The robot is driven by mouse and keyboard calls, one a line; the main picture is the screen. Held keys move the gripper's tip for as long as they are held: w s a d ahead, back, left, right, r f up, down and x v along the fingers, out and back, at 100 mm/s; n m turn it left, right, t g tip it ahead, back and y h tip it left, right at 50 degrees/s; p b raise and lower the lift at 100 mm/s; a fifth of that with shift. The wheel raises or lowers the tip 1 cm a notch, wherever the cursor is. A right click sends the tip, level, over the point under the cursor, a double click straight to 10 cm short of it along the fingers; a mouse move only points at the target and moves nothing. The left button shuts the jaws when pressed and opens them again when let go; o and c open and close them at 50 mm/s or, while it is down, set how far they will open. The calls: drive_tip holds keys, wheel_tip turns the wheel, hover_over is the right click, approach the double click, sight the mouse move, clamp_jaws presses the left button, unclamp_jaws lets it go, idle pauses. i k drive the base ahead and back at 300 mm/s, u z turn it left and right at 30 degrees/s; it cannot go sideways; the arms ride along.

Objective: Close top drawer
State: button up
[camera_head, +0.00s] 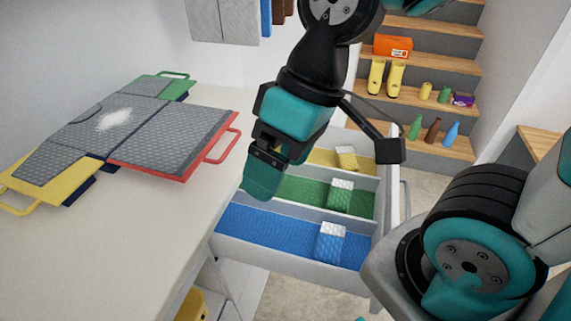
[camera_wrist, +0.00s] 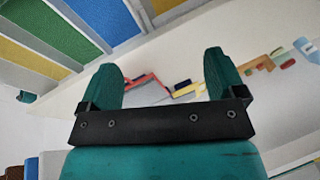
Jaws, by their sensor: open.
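The white top drawer (camera_head: 290,264) stands pulled out from the cabinet under the counter. It has blue, green and yellow compartments, each with a small white-topped packet in it. Its front panel with a bar handle (camera_head: 405,203) is on the right side, away from the counter. My gripper (camera_head: 263,182) is above the inner, counter-side part of the drawer, pointing down in the head view. It appears empty, and I cannot tell whether it touches the drawer. In the wrist view both teal fingers (camera_wrist: 165,72) are spread apart, and coloured compartments show at the upper left.
The white counter (camera_head: 150,235) holds a grey folding board (camera_head: 170,135) with coloured handles. Wooden stairs (camera_head: 440,60) behind carry yellow boots (camera_head: 386,77), an orange box (camera_head: 393,46) and several bottles. Open carpet lies right of the drawer. Cloths hang at the top.

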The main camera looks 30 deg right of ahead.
sight(280, 234)
drive_tip(key=k, duration=0.5)
drive_tip(key=z, duration=2.1)
drive_tip(key=i, duration=1.3)
drive_tip(key=u, duration=2.45)
drive_tip(key=k, duration=0.35)
drive_tip(key=z, duration=0.7)
